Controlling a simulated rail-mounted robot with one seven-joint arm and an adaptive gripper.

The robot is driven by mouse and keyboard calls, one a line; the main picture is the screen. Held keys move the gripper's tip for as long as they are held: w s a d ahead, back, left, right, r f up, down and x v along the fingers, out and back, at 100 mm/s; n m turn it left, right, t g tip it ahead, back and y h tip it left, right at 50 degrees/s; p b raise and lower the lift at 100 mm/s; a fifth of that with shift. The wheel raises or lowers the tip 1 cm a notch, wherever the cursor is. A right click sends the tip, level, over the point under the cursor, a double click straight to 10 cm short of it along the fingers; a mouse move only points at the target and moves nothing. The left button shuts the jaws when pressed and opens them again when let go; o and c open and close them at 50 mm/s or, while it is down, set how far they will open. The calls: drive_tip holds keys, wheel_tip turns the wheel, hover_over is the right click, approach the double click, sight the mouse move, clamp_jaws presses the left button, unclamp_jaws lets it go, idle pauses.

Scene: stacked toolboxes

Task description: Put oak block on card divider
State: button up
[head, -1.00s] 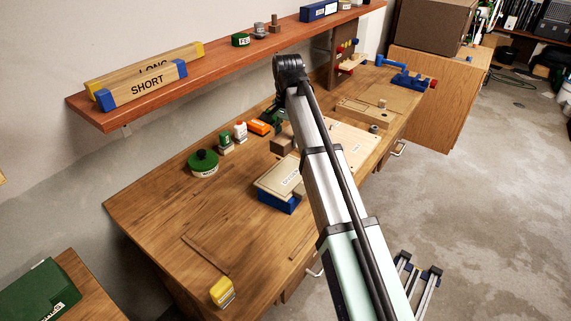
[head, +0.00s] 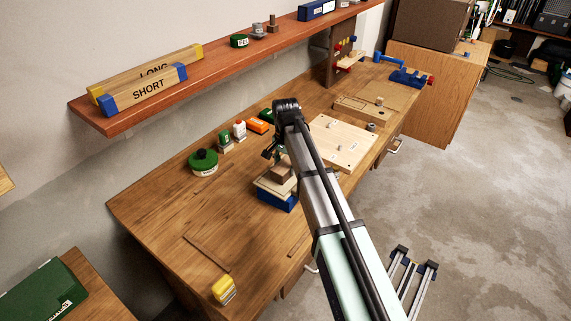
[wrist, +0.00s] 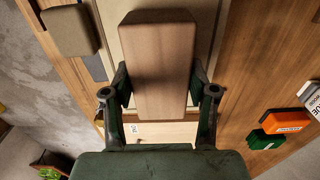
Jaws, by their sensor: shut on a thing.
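My gripper (wrist: 158,82) is shut on a brown wooden block, the oak block (wrist: 158,50), with one finger on each long side. In the head view the oak block (head: 281,169) is over the card divider (head: 265,186), a pale labelled panel on a blue box. The divider's pale surface also shows behind the block in the wrist view (wrist: 112,22). I cannot tell whether the block touches it. My arm hides the divider's right part.
A taupe block (wrist: 70,31) is left of the held block in the wrist view. A green round tin (head: 203,163), a white bottle (head: 239,129) and an orange box (head: 257,125) stand behind. A pale board (head: 342,142) lies to the right. The bench's front left is mostly clear.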

sight(286, 164)
drive_tip(key=shift+f, duration=0.1)
drive_tip(key=o, duration=1.3)
drive_tip(key=shift+c, duration=0.2)
wheel_tip(286, 164, up, 12)
drive_tip(key=b, duration=0.3)
